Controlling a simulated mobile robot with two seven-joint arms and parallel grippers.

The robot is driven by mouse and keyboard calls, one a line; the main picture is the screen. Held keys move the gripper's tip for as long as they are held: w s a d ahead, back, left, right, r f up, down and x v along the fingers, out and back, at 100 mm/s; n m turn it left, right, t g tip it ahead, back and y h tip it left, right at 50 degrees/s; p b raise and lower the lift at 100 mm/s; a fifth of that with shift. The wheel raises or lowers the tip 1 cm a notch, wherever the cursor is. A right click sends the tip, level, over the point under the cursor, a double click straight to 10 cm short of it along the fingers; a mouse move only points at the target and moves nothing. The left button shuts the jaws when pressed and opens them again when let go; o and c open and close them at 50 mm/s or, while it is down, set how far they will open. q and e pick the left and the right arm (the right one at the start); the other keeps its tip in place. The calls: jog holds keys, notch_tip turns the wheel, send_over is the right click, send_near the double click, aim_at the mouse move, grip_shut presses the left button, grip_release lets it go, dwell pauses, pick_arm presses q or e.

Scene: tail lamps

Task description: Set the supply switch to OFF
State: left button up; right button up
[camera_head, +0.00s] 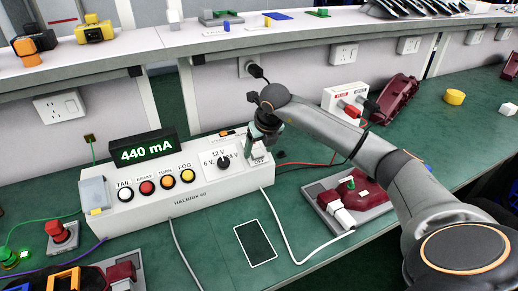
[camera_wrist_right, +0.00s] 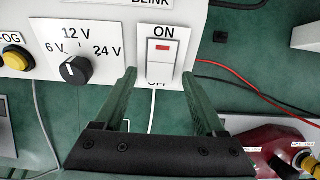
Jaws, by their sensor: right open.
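The supply switch (camera_wrist_right: 160,58) is a white rocker with a red stripe near its upper end. ON is printed above it; the OFF label below is partly hidden. It sits on the right end of the white HALBRIX 60 supply box (camera_head: 185,208), where my right gripper partly covers it in the head view. My right gripper (camera_head: 264,134) is at the box's right end, close to the switch. In the right wrist view its two green fingers (camera_wrist_right: 160,76) are open, spread on either side of the switch's lower part, with nothing between them. Contact cannot be told. My left gripper is not in view.
The box bears a black voltage knob (camera_head: 224,162), several round lamp buttons and a display (camera_head: 147,149) reading 440 mA. A maroon lamp (camera_head: 352,189) on a grey plate stands to the right. Cables cross the green bench. A dark panel (camera_head: 255,243) lies in front.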

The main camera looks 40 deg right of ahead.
grip_shut()
dwell(0.7)
